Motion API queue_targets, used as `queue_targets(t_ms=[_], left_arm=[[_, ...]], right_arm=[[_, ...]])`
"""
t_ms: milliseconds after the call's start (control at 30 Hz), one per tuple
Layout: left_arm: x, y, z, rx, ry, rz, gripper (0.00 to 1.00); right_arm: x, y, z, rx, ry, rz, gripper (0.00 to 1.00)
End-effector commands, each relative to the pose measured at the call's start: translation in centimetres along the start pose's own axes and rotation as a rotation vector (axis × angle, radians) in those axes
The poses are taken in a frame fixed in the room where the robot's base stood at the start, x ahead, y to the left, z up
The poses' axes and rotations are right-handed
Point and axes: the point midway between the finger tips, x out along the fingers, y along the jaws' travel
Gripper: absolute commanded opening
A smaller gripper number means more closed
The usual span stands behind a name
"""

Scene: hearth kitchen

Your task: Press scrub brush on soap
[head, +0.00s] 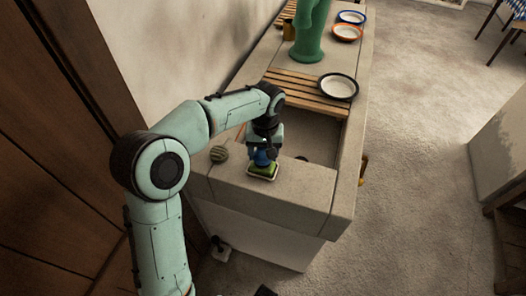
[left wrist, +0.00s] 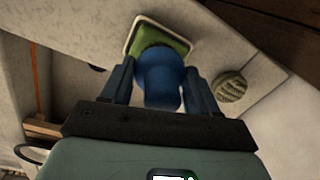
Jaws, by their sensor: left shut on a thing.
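My left gripper (head: 264,154) is shut on the blue scrub brush (head: 261,159) and points down at the counter's near end. In the left wrist view, the brush's rounded blue handle (left wrist: 160,80) sits between the two fingers of the left gripper (left wrist: 160,85). The green soap (head: 262,170) lies in a pale, cream-rimmed dish (head: 261,178) directly under the brush. The soap (left wrist: 168,37) and dish rim (left wrist: 131,36) also show in the left wrist view. The brush's lower end is hidden, so I cannot tell whether it touches the soap. My right gripper is not in view.
A round ribbed object (head: 219,153) sits on the counter (head: 290,194) left of the dish. Behind is a sunken basin (head: 312,135), then a slatted wooden rack (head: 295,93) with a black-rimmed plate (head: 339,86). A green pitcher-like vessel (head: 308,42) stands farther back.

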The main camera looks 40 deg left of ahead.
Motion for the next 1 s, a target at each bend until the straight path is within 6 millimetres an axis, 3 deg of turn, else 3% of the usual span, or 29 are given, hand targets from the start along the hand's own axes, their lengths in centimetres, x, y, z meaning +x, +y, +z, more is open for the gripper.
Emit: queue_targets(t_ms=[1000], left_arm=[[0.84,0.05,0.02,0.0,-0.001,0.0,0.35]], right_arm=[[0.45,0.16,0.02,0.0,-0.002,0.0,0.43]])
